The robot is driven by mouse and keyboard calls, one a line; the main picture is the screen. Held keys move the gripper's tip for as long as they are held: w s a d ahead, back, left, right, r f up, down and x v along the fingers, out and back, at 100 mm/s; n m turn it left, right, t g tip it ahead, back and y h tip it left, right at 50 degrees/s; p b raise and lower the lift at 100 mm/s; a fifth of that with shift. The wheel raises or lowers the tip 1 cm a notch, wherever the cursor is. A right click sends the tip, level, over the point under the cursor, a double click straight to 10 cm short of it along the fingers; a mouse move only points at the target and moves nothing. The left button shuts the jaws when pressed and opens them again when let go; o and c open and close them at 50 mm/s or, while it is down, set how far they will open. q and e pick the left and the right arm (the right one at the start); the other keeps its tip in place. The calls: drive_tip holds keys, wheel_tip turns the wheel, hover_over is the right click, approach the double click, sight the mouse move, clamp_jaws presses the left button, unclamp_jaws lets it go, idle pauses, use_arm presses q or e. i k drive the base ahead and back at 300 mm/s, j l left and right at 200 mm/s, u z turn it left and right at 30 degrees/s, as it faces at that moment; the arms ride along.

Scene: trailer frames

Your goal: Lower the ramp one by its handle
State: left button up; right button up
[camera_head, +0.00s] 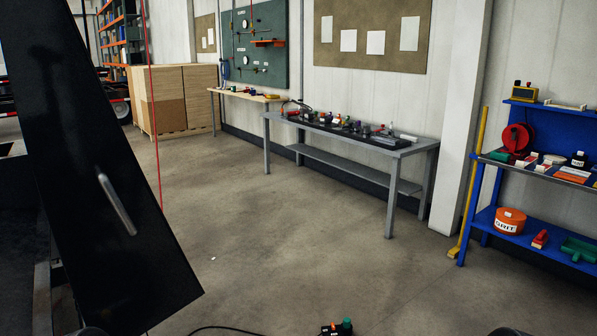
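A large black ramp panel (85,150) stands steeply tilted at the left of the head view, its top cut off by the frame. A short grey metal bar handle (117,204) is fixed on its face, in the lower half. The panel's lower right corner hangs over the concrete floor. Neither of my grippers shows in this view, so nothing is seen touching the handle.
A grey workbench (415,149) with small tools stands along the back wall. A blue shelf (509,229) with an orange tub (510,220) is at the right. A thin red line (154,110) hangs beside the panel. The middle floor (300,240) is mostly clear.

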sight(127, 271)
drive_tip(key=k+l+u, duration=0.1)
drive_tip(key=u, duration=1.15)
